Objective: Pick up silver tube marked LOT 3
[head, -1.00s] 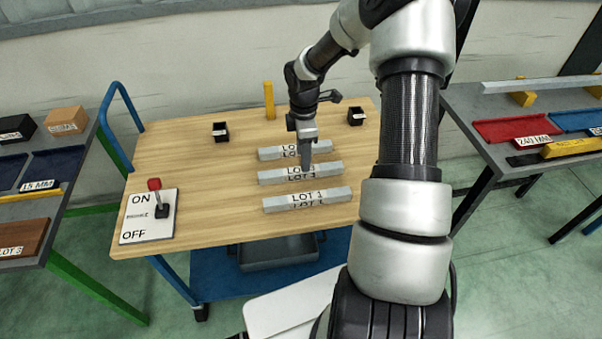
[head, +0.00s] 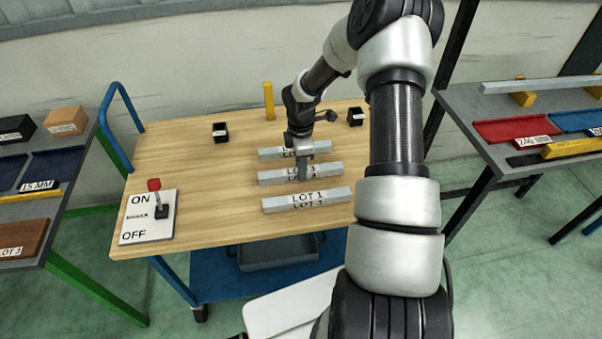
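Three silver tubes lie parallel across the wooden table. The middle tube (head: 327,172) shows a label ending in 3, partly covered by my gripper; it matches LOT 3. The front tube (head: 330,197) reads LOT 1. The back tube (head: 273,154) has its label mostly hidden behind my gripper. My gripper (head: 303,173) points down at the middle tube, its visible finger crossing the tube's front near its centre. I cannot tell whether it touches or grips the tube, or how wide its fingers are.
The wooden table (head: 180,160) carries a brake switch panel (head: 137,228) at left, two small black boxes (head: 220,132) (head: 355,116) and a yellow post (head: 268,100) at the back. Shelves with trays flank both sides. The table's left middle is clear.

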